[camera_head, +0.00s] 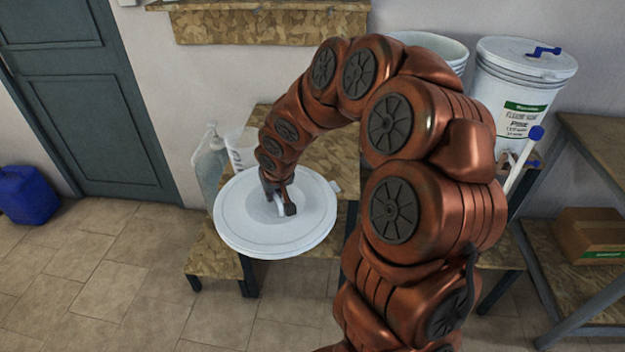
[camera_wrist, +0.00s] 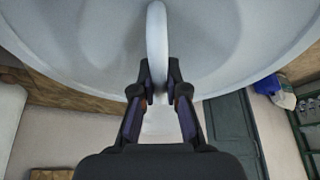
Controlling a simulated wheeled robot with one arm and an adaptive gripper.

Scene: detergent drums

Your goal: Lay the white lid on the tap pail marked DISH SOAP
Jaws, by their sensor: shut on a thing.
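My gripper (camera_head: 283,206) is shut on the handle of the white lid (camera_head: 240,232) and holds it level, left of my arm, over the lower wooden stand. The wrist view shows the lid (camera_wrist: 85,40) and its upright handle (camera_wrist: 157,35) between my fingertips (camera_wrist: 160,88). Behind my arm, an open white pail (camera_head: 437,42) shows only its upper rim; its label is hidden. To its right, a white pail (camera_head: 515,85) has a lid with a blue fitting and a green-banded label, which seems to read FLOOR SOAP. I cannot read DISH SOAP anywhere.
A wooden shelf (camera_head: 270,25) is on the wall. A rack with a cardboard box (camera_head: 590,236) stands at right. A blue-tipped white rod (camera_head: 527,150) sticks up before the lidded pail.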

